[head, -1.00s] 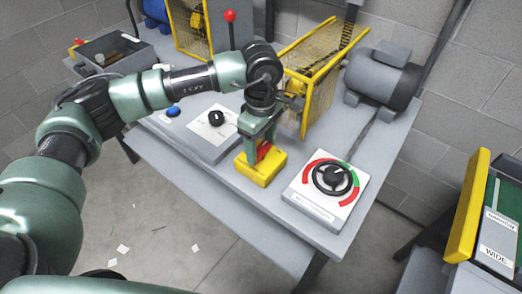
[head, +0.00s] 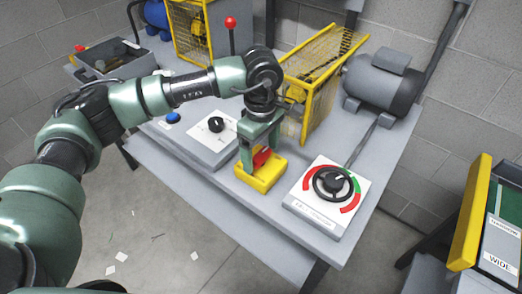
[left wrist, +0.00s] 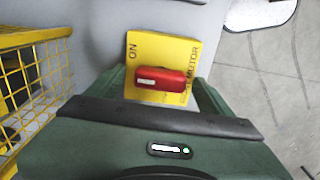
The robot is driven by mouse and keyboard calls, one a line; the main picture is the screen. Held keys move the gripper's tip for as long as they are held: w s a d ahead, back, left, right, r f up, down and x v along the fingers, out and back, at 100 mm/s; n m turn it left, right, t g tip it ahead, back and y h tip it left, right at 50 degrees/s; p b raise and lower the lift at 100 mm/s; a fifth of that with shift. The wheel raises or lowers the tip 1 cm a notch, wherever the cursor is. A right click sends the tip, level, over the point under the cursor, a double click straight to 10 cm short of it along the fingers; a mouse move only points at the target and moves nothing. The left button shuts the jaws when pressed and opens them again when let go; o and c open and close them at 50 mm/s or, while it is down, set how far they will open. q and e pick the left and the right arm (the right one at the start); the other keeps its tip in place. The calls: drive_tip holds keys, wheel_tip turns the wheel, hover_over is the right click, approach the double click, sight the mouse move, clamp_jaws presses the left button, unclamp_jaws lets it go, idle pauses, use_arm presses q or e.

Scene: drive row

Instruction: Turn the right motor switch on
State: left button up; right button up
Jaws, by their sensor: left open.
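The motor switch is a yellow box (head: 260,175) with a red lever (head: 263,159), near the middle of the table's front edge. In the left wrist view the yellow box (left wrist: 143,48) has "ON" along its left edge and "MOTOR" along its right, with the red lever (left wrist: 160,78) between them. I cannot tell its setting. My left gripper (head: 260,154) is open and points down over the switch, with its fingers on either side of the red lever. I cannot tell whether they touch it. My right gripper is out of view.
A dial panel with a black handwheel (head: 333,183) stands right of the switch, and a grey panel with a black knob (head: 216,125) stands left. A yellow mesh guard (head: 318,95) and a grey motor (head: 385,80) are behind. Paper scraps lie on the floor.

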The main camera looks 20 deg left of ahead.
sight(261, 154)
use_arm(q)
wheel_tip(261, 154, up, 8)
drive_tip(key=shift+f+b, duration=0.1)
drive_tip(key=shift+b, duration=0.4)
drive_tip(key=shift+f, duration=0.1)
